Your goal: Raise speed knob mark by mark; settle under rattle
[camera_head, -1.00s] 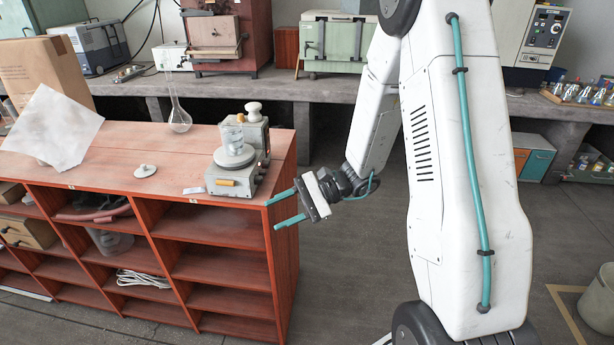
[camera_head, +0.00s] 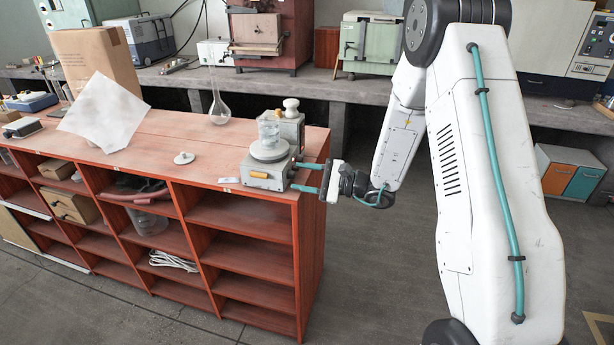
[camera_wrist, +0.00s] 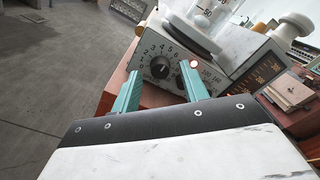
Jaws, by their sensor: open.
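The stirrer device (camera_head: 268,168) stands at the right end of the red-brown shelf unit's top, with a glass beaker (camera_head: 268,128) on its round plate (camera_head: 269,150).
The shelf unit (camera_head: 200,150) also bears a white sheet (camera_head: 105,112), a cardboard box (camera_head: 95,62), a round-bottomed flask (camera_head: 219,108) and a small white lid-like disc (camera_head: 184,158). A stone bench (camera_head: 345,88) with instruments runs behind. Open floor lies right of the unit.

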